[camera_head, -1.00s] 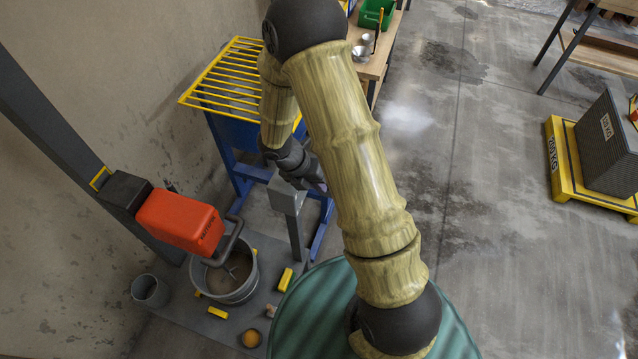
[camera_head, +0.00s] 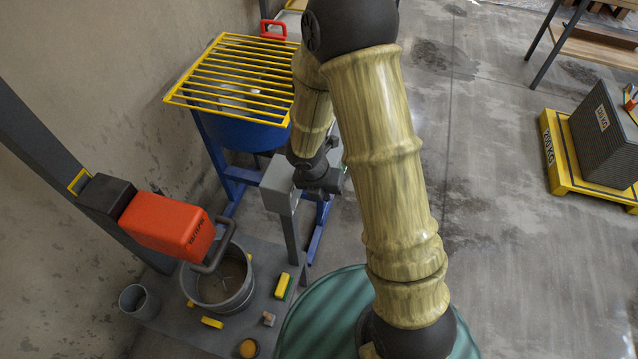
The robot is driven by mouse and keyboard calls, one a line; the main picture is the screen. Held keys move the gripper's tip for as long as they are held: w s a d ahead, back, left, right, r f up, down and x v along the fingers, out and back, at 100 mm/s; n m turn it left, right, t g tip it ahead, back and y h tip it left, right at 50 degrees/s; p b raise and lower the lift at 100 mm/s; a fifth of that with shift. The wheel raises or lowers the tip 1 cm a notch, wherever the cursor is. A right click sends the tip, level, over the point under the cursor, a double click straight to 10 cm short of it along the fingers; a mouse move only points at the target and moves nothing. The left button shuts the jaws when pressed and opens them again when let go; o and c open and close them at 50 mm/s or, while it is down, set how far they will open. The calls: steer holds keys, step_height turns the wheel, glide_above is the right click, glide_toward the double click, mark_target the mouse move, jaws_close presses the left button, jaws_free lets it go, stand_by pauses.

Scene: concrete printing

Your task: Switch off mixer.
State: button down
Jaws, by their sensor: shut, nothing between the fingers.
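The mixer has an orange-red motor head (camera_head: 168,224) on a dark wall-side column, with a bent grey handle. A grey bucket (camera_head: 222,300) with brown material and a stirrer stands below it. A grey control box (camera_head: 279,187) stands on a post to the right of the mixer. My gripper (camera_head: 318,178) is dark and close to the box's right side. I cannot tell whether it touches the box. The front of the box and any switch on it are mostly hidden; small green spots show by the gripper. The fingertips are hard to make out.
A blue hopper with a yellow grate (camera_head: 235,80) stands behind the box. A yellow pallet (camera_head: 556,165) stands right. Floor between is clear.

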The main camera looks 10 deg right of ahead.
steer(key=shift+d+p+v, duration=0.2)
steer(key=shift+p+v, duration=0.7)
steer(key=shift+s+r, duration=0.1)
